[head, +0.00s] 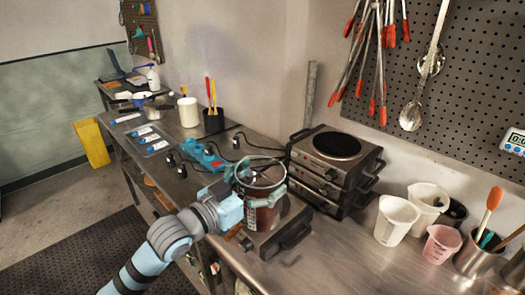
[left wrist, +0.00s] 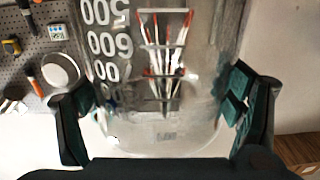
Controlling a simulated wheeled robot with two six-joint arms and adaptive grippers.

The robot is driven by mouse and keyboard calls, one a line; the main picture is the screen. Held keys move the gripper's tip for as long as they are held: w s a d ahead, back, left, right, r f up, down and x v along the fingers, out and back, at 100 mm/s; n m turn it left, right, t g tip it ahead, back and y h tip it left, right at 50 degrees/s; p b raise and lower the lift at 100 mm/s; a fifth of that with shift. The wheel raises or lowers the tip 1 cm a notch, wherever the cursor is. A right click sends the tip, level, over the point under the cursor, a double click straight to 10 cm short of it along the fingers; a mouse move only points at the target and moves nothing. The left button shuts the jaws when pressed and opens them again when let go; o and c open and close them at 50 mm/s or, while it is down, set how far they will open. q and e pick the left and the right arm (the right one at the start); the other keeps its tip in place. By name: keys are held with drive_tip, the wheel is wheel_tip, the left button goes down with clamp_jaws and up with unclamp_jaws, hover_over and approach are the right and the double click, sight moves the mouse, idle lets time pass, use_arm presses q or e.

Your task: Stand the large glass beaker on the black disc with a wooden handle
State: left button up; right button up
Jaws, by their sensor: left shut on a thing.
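The large glass beaker (head: 264,208) is clear, with a dark reddish tone showing in or through its lower part in the head view. My left gripper (head: 262,188) is shut around its side and holds it upright over or on a low hot plate (head: 290,238). I cannot tell whether its base touches anything. In the left wrist view the beaker (left wrist: 160,125), with white numbers, fills the space between the fingers. A small brown piece, perhaps the wooden handle (head: 243,239), shows left of the base. The black disc is not clearly visible there. My right gripper is not in view.
Stacked hot plates (head: 335,165) stand just behind and right of the beaker. White jugs (head: 397,220), a pink jug (head: 441,245) and a metal tool pot (head: 476,258) stand at the right. A blue power strip (head: 203,155) with cables lies left. Bare steel shows at front right.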

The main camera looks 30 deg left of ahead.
use_arm(q)
drive_tip(key=w+a+r+n+y+p, duration=0.2)
drive_tip(key=w+a, duration=0.3)
drive_tip(key=w, duration=0.6)
drive_tip(key=w+a+f+y+b, duration=0.1)
drive_tip(key=w+f+b, duration=0.1)
drive_tip(key=f, duration=0.5)
drive_tip(key=w+a+f+n+y+b, duration=0.1)
drive_tip(key=w+f, duration=0.3)
drive_tip(key=f, duration=0.3)
drive_tip(key=shift+a+t+b, duration=0.35)
drive_tip(key=shift+t, duration=0.05)
drive_tip(key=shift+r, duration=0.1)
drive_tip(key=shift+s, duration=0.1)
